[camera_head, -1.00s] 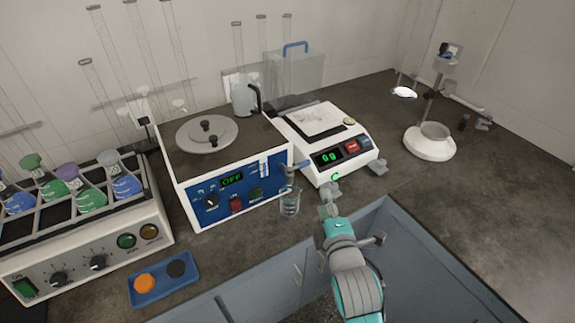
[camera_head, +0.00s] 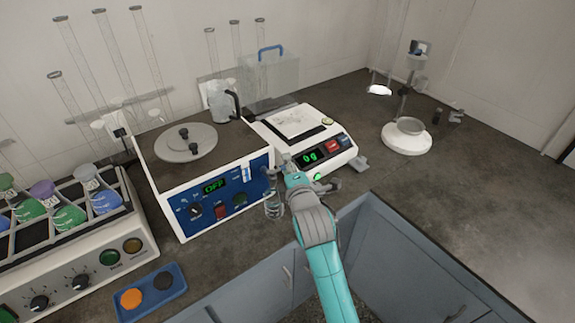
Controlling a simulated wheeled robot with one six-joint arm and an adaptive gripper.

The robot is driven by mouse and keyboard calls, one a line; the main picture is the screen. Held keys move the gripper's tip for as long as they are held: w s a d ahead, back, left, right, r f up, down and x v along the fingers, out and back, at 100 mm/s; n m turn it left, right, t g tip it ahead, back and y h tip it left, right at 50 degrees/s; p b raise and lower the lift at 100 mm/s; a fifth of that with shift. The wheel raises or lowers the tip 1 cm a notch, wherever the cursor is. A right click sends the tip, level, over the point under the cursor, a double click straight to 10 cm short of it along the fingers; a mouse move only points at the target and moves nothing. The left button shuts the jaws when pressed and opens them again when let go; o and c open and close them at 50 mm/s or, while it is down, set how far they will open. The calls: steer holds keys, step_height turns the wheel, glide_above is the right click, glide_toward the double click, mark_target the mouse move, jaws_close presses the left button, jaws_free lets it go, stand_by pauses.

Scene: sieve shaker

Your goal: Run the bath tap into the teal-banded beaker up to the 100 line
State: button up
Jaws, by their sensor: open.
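The water bath (camera_head: 218,206) has a blue front panel and a green display reading OFF. A small clear beaker (camera_head: 272,208) stands on the counter at the bath's right front corner, under where the tap sits. Its teal band and its lines are too small to make out, and I see no clear water level. My gripper (camera_head: 287,161) is open at the bath's right front corner, above and slightly right of the beaker. It hides most of the tap, so I cannot tell whether it touches the handle. My teal forearm covers the counter right of the beaker.
A balance (camera_head: 306,137) reading 0 g stands right behind my gripper. A flask shaker (camera_head: 85,255) and blue tray (camera_head: 172,295) are at left.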

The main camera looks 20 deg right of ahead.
steer(key=shift+w+f, duration=0.1)
steer(key=shift+w, duration=0.5)
steer(key=shift+d, duration=0.1)
jaws_close()
steer(key=shift+s+h, duration=0.15)
steer(key=shift+h, duration=0.25)
steer(key=shift+s+m+g+h, duration=0.3)
steer(key=shift+m+h, duration=0.5)
steer(key=shift+h, duration=0.15)
steer(key=shift+s+m+g+h, duration=0.3)
steer(key=shift+m+h, duration=0.5)
steer(key=shift+h, duration=0.15)
steer(key=shift+d, duration=0.1)
